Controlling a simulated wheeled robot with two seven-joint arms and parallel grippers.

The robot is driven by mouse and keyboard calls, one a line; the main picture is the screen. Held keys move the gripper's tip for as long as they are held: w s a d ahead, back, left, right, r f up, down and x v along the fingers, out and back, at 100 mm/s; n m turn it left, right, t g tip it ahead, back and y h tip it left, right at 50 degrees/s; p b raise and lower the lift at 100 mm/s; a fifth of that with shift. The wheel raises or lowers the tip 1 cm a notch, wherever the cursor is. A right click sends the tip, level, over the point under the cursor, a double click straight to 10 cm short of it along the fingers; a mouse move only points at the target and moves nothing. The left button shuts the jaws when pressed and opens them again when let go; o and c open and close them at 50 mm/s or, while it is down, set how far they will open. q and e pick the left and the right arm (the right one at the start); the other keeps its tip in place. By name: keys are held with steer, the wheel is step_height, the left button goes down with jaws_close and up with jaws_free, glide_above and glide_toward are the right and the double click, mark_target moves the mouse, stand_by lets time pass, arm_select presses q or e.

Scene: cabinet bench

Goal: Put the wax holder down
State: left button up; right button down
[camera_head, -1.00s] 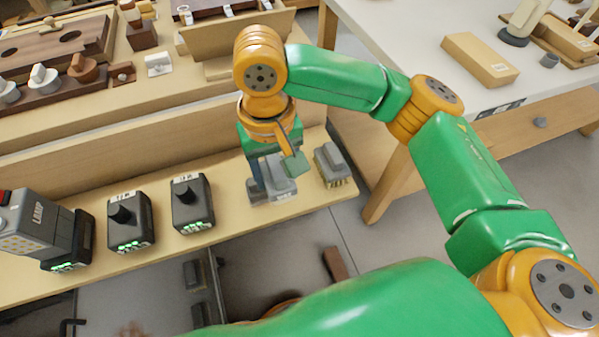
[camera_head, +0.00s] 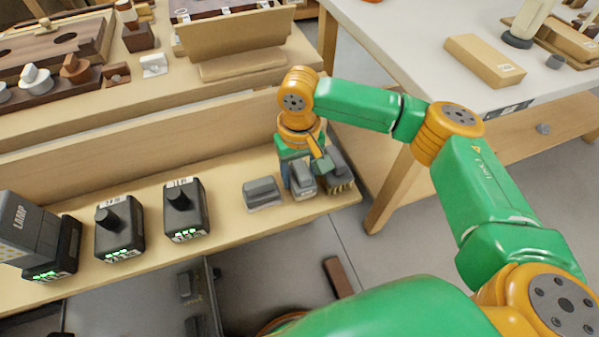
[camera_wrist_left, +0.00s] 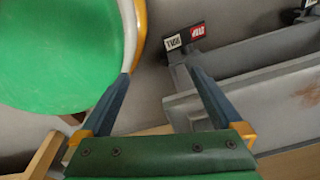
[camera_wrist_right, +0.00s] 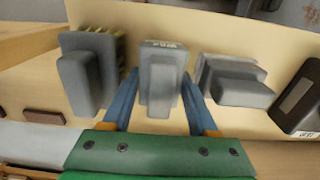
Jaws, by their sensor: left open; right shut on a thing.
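The wax holder (camera_wrist_right: 160,82), a grey block with a small label at its far end, is between the fingers of my right gripper (camera_wrist_right: 160,95), which is shut on it. In the head view the wax holder (camera_head: 303,182) is at the bench's lower shelf, between another grey block (camera_head: 262,194) and a grey brush (camera_head: 340,178). I cannot tell whether its underside touches the shelf. My left gripper (camera_wrist_left: 161,78) is open and empty in the left wrist view, near a grey bin edge; it is not visible in the head view.
Black battery-like units (camera_head: 186,210) and a lamp (camera_head: 28,226) stand along the shelf (camera_head: 230,215) to the left. The shelf's front edge is close. A white table (camera_head: 400,45) stands at the right. The grey block and brush leave narrow gaps beside the wax holder.

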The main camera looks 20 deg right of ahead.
mark_target(299, 166)
steer(key=c, duration=0.5)
jaws_free()
arm_select(q)
steer(key=shift+d, duration=0.2)
arm_select(e)
steer(key=shift+o, duration=0.3)
step_height(299, 166, up, 12)
steer(key=p, duration=0.3)
steer(key=shift+f, duration=0.2)
steer(key=shift+r, duration=0.35)
arm_select(q)
steer(key=r, duration=0.1)
steer(key=s+d+r, duration=0.1)
steer(key=r, duration=0.1)
steer(key=shift+s+d, duration=0.35)
steer(key=shift+s, duration=0.05)
steer(key=shift+a, duration=0.15)
arm_select(e)
steer(key=shift+f, duration=0.1)
